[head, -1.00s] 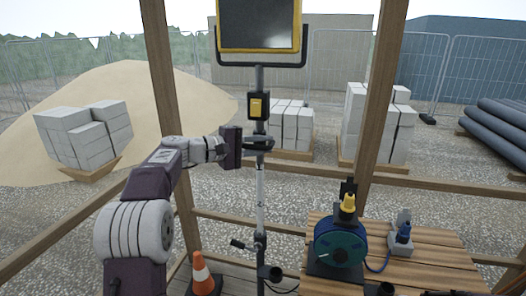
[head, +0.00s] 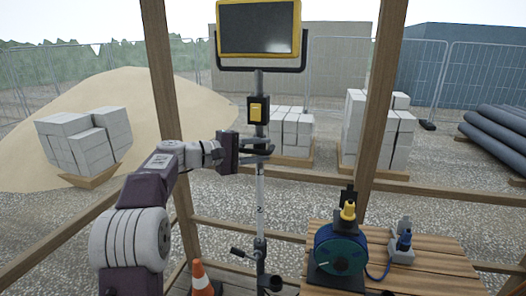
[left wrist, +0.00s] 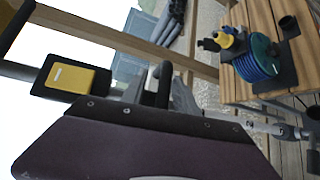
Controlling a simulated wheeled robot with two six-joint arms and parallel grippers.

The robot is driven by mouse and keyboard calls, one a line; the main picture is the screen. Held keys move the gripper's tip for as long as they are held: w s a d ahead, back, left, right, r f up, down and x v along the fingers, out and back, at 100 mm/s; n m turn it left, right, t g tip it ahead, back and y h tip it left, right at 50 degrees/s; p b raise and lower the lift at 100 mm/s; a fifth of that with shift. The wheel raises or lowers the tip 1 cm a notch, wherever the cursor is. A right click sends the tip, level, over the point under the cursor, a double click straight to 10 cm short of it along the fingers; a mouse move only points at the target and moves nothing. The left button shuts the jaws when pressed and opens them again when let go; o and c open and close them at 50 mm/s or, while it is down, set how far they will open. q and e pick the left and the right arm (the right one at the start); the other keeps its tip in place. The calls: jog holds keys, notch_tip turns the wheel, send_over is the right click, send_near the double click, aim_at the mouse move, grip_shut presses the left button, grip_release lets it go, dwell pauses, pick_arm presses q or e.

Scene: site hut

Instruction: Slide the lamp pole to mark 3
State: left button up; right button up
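The lamp pole (head: 260,185) stands upright in the head view, with a number that looks like 2 on its pale section. Its lamp head (head: 258,28) has a yellow frame and dark panel; a yellow switch box (head: 258,109) sits below it and also shows in the left wrist view (left wrist: 70,78). A dark clamp with a lever (head: 243,254) is low on the pole. My left gripper (head: 258,149) is at the pole just below the switch box, its two fingers apart with the pole between them. Mark 3 cannot be made out. My right gripper is not in view.
A wooden table (head: 430,270) at the right bears a blue-green cable reel (head: 340,250) and a grey socket with a blue plug (head: 403,243). An orange cone (head: 201,279) stands left of the pole. Timber posts (head: 380,95) and rails frame the opening.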

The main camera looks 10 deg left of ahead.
pick_arm(q)
jog(key=b+v, duration=0.2)
jog(key=v, duration=0.6)
jog(key=shift+s+a, duration=0.1)
jog(key=shift+s, duration=0.05)
